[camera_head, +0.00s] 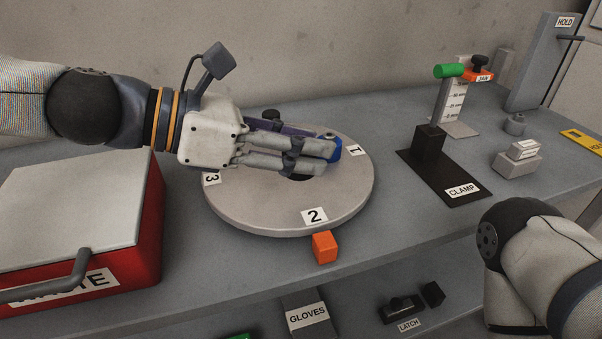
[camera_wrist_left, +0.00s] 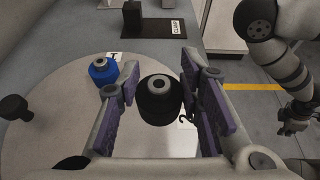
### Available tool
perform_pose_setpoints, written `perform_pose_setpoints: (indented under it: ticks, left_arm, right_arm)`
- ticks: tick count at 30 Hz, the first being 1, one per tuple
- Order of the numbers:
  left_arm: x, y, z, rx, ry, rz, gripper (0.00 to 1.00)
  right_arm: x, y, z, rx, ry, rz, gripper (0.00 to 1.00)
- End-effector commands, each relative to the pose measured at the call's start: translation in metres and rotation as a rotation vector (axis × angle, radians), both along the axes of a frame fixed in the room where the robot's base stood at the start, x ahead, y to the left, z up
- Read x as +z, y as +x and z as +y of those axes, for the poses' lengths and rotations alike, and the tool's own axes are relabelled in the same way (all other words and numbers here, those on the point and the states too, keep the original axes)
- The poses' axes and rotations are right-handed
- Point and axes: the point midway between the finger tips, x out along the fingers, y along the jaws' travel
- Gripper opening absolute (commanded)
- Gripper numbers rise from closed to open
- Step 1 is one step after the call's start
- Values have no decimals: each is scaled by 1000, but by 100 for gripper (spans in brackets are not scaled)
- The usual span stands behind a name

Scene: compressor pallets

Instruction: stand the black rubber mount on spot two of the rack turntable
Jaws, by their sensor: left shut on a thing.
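My left gripper (camera_head: 330,158) reaches over the grey rack turntable (camera_head: 240,215) from the left, its fingers nearly level. In the left wrist view the black rubber mount (camera_wrist_left: 160,100) is between the left gripper's pads (camera_wrist_left: 160,115), which are shut on it. The mount looks upright, with a pale metal ring on top. I cannot tell whether its base touches the turntable. The fingers mostly hide it in the head view. The label of spot two (camera_head: 315,216) is at the turntable's front edge. My right gripper (camera_wrist_left: 293,120) is small and unclear in the left wrist view.
A blue mount (camera_wrist_left: 103,70) stands by label 1, partly behind the fingers in the head view. An orange block (camera_head: 324,247) sits just in front of the turntable. A red case (camera_head: 148,225) is at left. The black clamp base (camera_head: 440,180) is at right.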

Motion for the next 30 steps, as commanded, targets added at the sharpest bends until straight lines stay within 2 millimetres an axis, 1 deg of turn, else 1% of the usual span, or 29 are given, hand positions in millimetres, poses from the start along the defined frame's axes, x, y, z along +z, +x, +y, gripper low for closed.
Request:
perform_pose_setpoints:
  ticks: [1, 5, 7, 9, 11, 17, 21, 22, 23, 24, 25, 30]
  left_arm:
    - [-8, 5, -1, 0, -1, 4, 6]
    - [-15, 13, -2, -1, 1, -2, 6]
    - [-26, 18, -3, -1, 0, 0, 6]
    - [-42, 17, -3, -1, -2, 5, 5]
    - [-51, 17, -3, 0, -1, 3, 5]
    - [-47, 17, -3, -1, 0, -7, 5]
    - [-51, 17, -3, -1, 0, -6, 5]
    - [-51, 17, -3, -1, 0, -6, 35]
    - [-51, 17, -3, 0, 0, -7, 42]
    - [-51, 17, -3, 0, 0, -7, 51]
    - [-51, 17, -3, 0, 0, -7, 53]
    - [-51, 17, -3, 0, 0, -7, 53]
  right_arm:
    - [-4, -3, 0, 1, 0, 10, 0]
    - [-6, -5, 0, 1, 0, 17, 0]
    - [-10, -8, 0, 1, -1, 27, 0]
    - [-15, -12, 0, 2, 0, 40, 0]
    - [-18, -15, 0, 3, 0, 47, 0]
    - [-16, -13, 0, 3, -1, 43, 0]
    - [-17, -14, 0, 3, 0, 45, 0]
    - [-17, -14, 0, 3, 0, 45, 0]
    - [-17, -14, 0, 3, 0, 45, 0]
    - [-17, -14, 0, 3, 0, 44, 0]
    - [-17, -14, 0, 3, 0, 44, 0]
    - [-17, -14, 0, 3, 0, 44, 0]
